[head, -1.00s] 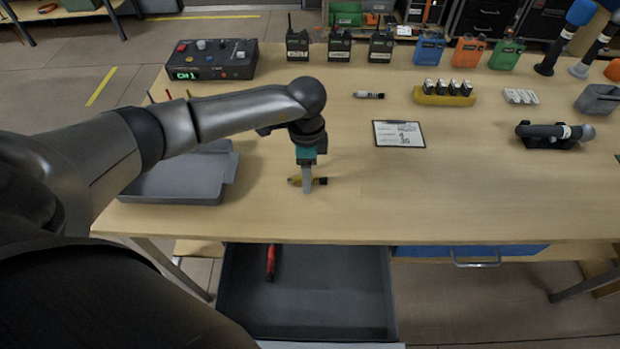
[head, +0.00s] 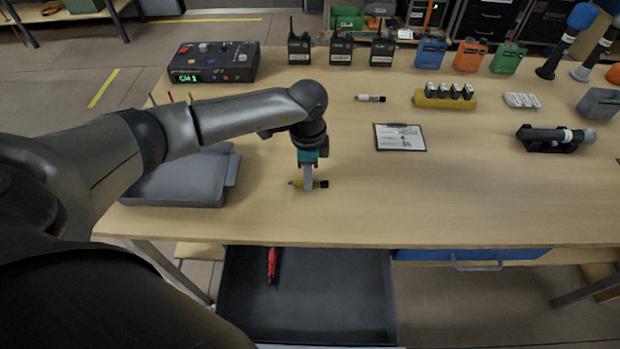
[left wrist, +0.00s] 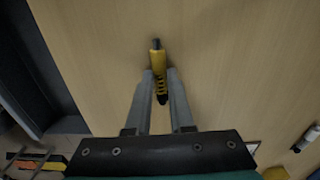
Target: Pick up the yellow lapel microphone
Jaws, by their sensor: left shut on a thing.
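The yellow lapel microphone (head: 317,184) is a small slim yellow piece with a black end, lying along the table near its front edge. In the left wrist view the microphone (left wrist: 158,62) has a dark tip at the far end and a black ribbed part nearer me. My left gripper (head: 308,185) points down at it from above. Its fingers (left wrist: 160,77) are on both sides of the yellow body, shut on it. The finger hides part of the body in the head view. The microphone looks to be at table level. My right gripper is out of view.
A grey case (head: 175,182) lies left of the gripper. An open dark drawer (head: 330,300) with a red item (head: 272,264) is below the front edge. A clipboard (head: 400,138) and a white-and-black piece (head: 370,98) lie right and behind. The table right of the gripper is clear.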

